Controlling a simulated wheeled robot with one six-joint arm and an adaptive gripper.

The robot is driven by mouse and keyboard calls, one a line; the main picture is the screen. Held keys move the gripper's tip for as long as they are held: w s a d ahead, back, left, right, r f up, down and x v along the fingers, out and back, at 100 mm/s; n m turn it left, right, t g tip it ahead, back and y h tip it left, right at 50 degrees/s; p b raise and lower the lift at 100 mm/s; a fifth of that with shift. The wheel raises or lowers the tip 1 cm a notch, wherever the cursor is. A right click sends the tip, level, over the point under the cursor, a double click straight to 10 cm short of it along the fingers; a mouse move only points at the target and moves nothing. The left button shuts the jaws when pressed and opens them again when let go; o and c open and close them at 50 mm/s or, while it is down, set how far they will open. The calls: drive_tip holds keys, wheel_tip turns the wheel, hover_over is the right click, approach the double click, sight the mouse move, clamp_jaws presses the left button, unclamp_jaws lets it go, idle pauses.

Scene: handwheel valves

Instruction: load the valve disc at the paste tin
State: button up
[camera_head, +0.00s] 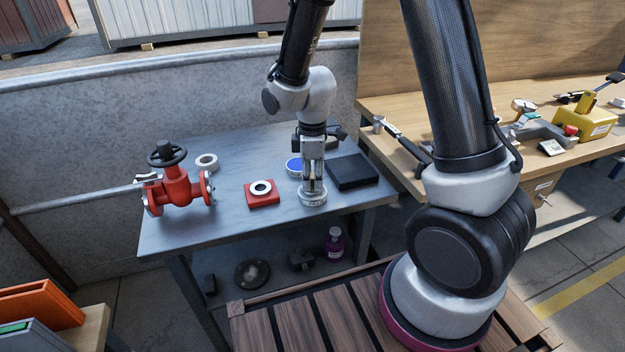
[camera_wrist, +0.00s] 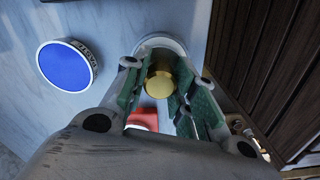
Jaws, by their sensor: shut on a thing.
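My gripper (camera_head: 313,186) points down over the front right part of the grey-blue table (camera_head: 225,222). Its fingers, also in the wrist view (camera_wrist: 160,88), are shut on a brass round piece (camera_wrist: 159,83), which seems to be the valve disc. A low white round tin (camera_head: 313,199) is right below the fingertips; its rim shows behind the brass piece in the wrist view (camera_wrist: 161,42). Whether the brass touches it I cannot tell. The paste tin (camera_head: 294,167), white with a blue top, stands just behind and left of the gripper. Its side reads PASTE in the wrist view (camera_wrist: 66,66).
A red valve (camera_head: 181,188) with a black handwheel stands at the table's left. A white ring (camera_head: 206,162) lies behind it. A red block (camera_head: 263,196) with a white ring on top lies left of the gripper, a black pad (camera_head: 352,171) right of it.

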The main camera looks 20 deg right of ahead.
sight(313, 176)
drive_tip(key=shift+r, duration=3.1)
drive_tip(key=shift+s, duration=0.1)
